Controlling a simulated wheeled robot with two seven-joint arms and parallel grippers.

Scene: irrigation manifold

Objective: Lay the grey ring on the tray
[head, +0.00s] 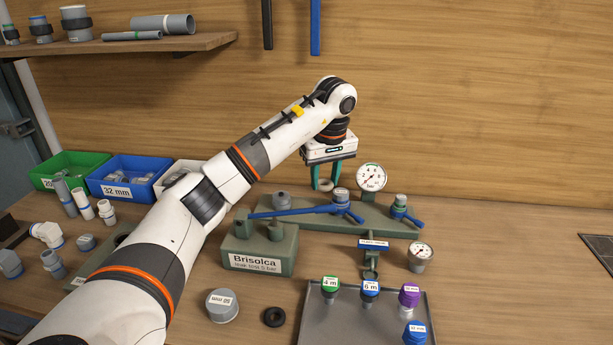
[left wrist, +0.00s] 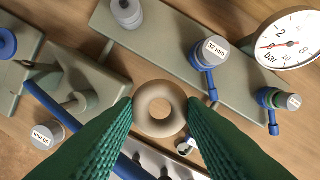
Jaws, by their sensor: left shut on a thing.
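My left gripper (head: 324,182) points down above the back of the bench, behind the green-grey manifold block. Its green fingers are shut on a pale tan-grey ring (left wrist: 160,108), which shows between the fingertips in the left wrist view. In the head view the ring (head: 325,185) is small and partly covered by the fingers. The grey tray (head: 335,326) lies at the front of the bench, cut off by the lower edge. Several capped fittings stand on it: green "4 m", blue "6 m", purple and blue. My right gripper is not in view.
The manifold (head: 375,222) with its blue-handled valve (head: 340,200) and pressure gauge (head: 371,178) stands between gripper and tray. The bench at the right is mostly clear.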

